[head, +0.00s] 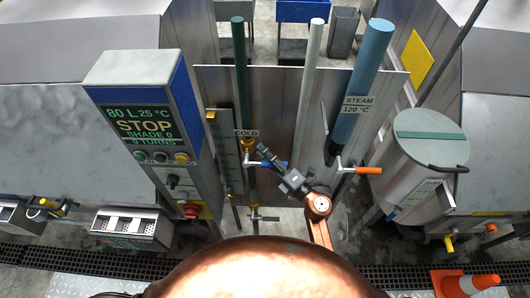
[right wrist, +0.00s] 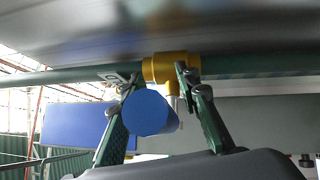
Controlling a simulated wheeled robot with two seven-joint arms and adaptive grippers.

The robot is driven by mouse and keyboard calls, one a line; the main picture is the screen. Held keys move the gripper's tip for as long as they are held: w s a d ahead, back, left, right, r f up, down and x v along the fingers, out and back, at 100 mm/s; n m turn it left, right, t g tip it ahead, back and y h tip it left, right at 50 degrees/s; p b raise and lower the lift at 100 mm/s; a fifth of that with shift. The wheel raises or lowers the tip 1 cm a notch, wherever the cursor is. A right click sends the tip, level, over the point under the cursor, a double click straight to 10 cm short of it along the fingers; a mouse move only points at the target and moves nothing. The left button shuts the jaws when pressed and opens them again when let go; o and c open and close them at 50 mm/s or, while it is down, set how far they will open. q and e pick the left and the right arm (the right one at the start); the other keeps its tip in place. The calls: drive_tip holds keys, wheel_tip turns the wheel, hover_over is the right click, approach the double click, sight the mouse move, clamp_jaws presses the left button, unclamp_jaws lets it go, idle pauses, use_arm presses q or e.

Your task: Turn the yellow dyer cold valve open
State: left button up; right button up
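The cold valve has a yellow body (head: 247,146) on the dark green pipe (head: 240,70) beside the COLD label, and a blue handle (head: 279,164). The handle points out to the right from the pipe. My right gripper (head: 280,173) is at the handle's outer end. In the right wrist view the blue handle (right wrist: 148,112) shows end-on between the two fingers of my right gripper (right wrist: 155,105), with the yellow body (right wrist: 170,68) behind. The fingers are spread; the left one is close to the handle, contact unclear, and a gap shows on the right. My left gripper is not visible.
The steam valve's orange handle (head: 360,170) is to the right, under the blue steam pipe (head: 362,80). A white pipe (head: 308,90) stands between. A control panel (head: 145,125) reading STOP is at left; a grey lidded drum (head: 420,150) is at right.

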clamp_jaws()
idle(0.3)
drive_tip(key=shift+d, duration=0.15)
idle(0.3)
